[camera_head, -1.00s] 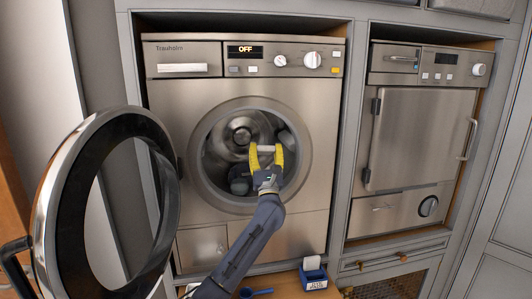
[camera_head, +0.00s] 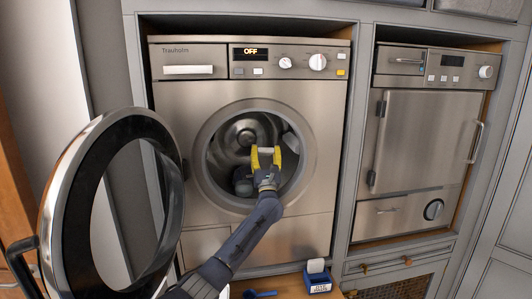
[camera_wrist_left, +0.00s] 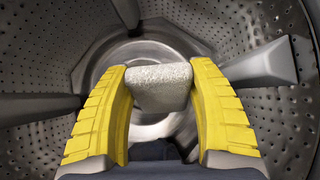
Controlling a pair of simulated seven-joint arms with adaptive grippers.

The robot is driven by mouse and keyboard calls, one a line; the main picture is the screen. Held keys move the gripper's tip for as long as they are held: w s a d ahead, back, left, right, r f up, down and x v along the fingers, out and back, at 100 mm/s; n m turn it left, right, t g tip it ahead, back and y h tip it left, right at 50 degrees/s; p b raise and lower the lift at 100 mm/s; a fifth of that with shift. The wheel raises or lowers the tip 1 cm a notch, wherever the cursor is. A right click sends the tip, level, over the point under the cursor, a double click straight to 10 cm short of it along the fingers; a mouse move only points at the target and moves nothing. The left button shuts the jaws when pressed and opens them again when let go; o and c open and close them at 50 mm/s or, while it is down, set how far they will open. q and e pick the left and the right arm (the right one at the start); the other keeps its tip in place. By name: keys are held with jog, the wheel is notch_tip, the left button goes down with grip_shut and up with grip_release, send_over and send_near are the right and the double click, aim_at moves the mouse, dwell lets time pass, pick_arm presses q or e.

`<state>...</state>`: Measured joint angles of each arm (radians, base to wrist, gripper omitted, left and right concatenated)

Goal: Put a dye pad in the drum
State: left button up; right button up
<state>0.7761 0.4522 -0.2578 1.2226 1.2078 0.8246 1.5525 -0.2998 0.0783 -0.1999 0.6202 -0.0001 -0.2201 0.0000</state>
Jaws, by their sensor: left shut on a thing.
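A pale, speckled dye pad (camera_wrist_left: 158,86) is gripped between the yellow fingers of my left gripper (camera_head: 266,160). In the left wrist view, both fingers press on its ends and the gripper (camera_wrist_left: 158,95) faces into the drum. The pad also shows small and white in the head view (camera_head: 266,151). The perforated metal drum (camera_wrist_left: 45,60) surrounds the gripper in the wrist view. In the head view, the drum (camera_head: 240,133) lies behind the washer's round opening, with the gripper at that opening. Dark cloth shows low in the drum. My right gripper is not in view.
The washer's round door (camera_head: 58,215) stands open at the left. The washer's display (camera_head: 250,51) reads OFF. Another steel appliance (camera_head: 420,130) stands at the right, its door shut. A blue box (camera_head: 318,281) and a blue scoop (camera_head: 262,294) sit below. Fins (camera_wrist_left: 262,64) project inside the drum.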

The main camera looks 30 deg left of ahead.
pick_arm(q)
jog(key=shift+w, duration=0.1)
jog(key=o, duration=0.8)
jog(key=shift+s+d+f, duration=0.1)
jog(key=shift+s+f, duration=0.1)
jog(key=shift+f, duration=0.05)
jog(key=v, duration=0.3)
jog(key=shift+s+d+r, duration=0.15)
jog(key=shift+s+d, duration=0.05)
jog(key=shift+s+d+r, duration=0.1)
jog(key=shift+s+d, duration=1)
jog(key=shift+s, duration=0.35)
jog(key=shift+s+d, duration=1.05)
jog(key=shift+s, duration=0.4)
jog(key=shift+s+d, duration=1.1)
jog(key=shift+s, duration=0.4)
